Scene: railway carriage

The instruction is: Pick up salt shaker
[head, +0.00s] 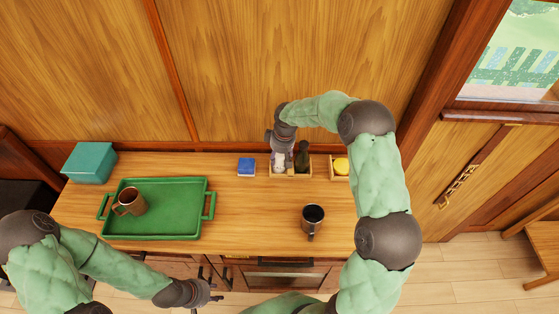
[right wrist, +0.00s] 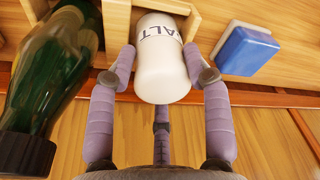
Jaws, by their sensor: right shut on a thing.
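The salt shaker (right wrist: 162,75) is white with dark lettering, and in the right wrist view it sits between the fingers of my right gripper (right wrist: 160,72). The gripper is shut on it. In the head view my right gripper (head: 280,152) is at the wooden caddy (head: 291,176), with the pale shaker (head: 279,165) just below it. The shaker's far end is at the caddy's compartment; I cannot tell whether it still touches the caddy. My left gripper (head: 208,292) is low at the counter's front edge, away from the shaker; its fingers are too small to judge.
A dark green bottle (right wrist: 50,80) stands close beside the shaker. A blue block (head: 246,166) lies to the caddy's left in the head view. A yellow item (head: 341,166) is to the right. A green tray (head: 155,231) holds a brown mug (head: 130,202). A dark mug (head: 313,216) stands in front.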

